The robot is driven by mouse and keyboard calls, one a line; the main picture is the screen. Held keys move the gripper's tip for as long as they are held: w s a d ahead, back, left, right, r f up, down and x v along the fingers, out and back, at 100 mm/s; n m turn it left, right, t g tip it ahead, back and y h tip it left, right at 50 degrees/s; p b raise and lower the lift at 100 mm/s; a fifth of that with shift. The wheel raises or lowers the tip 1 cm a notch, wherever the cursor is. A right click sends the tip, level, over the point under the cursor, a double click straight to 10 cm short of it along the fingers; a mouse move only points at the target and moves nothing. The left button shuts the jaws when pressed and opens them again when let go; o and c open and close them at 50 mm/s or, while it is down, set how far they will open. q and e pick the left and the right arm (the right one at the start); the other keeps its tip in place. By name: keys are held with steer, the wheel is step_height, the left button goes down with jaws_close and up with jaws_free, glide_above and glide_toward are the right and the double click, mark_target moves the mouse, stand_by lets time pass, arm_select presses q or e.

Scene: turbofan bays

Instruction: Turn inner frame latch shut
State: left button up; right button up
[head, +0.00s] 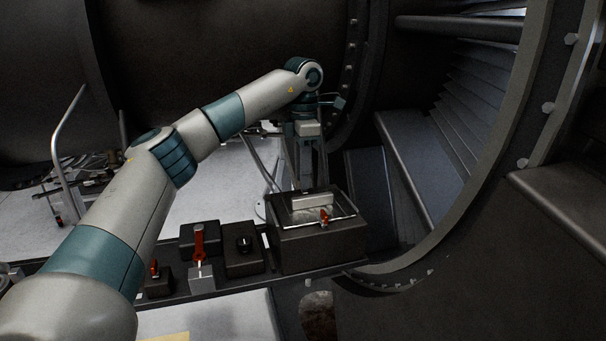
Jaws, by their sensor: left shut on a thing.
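My left gripper (309,165) hangs below the wrist of my left arm, in the middle of the head view, in front of the dark engine casing. It points down above a dark box with a light top (320,245). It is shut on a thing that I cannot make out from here. A small red handle (324,216) sits on the box top, close below the gripper, beside a light grey block (312,200). I cannot tell whether the red handle belongs to the inner frame latch, or whether the gripper touches it. My right gripper is not in view.
Left of the box, a dark ledge holds a box with a black knob (244,244), a red lever (199,242) and a smaller red handle (154,268). The large bolted ring (505,180) curves close on the right. A curved metal rail (61,150) stands at the far left.

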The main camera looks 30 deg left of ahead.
arm_select(q)
steer(key=shift+n, duration=0.3)
steer(key=o, duration=1)
steer(key=shift+o, duration=0.2)
steer(key=shift+r, duration=0.15)
steer(key=shift+r, duration=0.25)
step_height(320, 180, up, 5)
steer(key=shift+f+b, duration=0.1)
steer(key=shift+b, duration=0.8)
step_height(320, 180, up, 12)
steer(key=shift+p, duration=0.4)
steer(key=shift+f, duration=0.1)
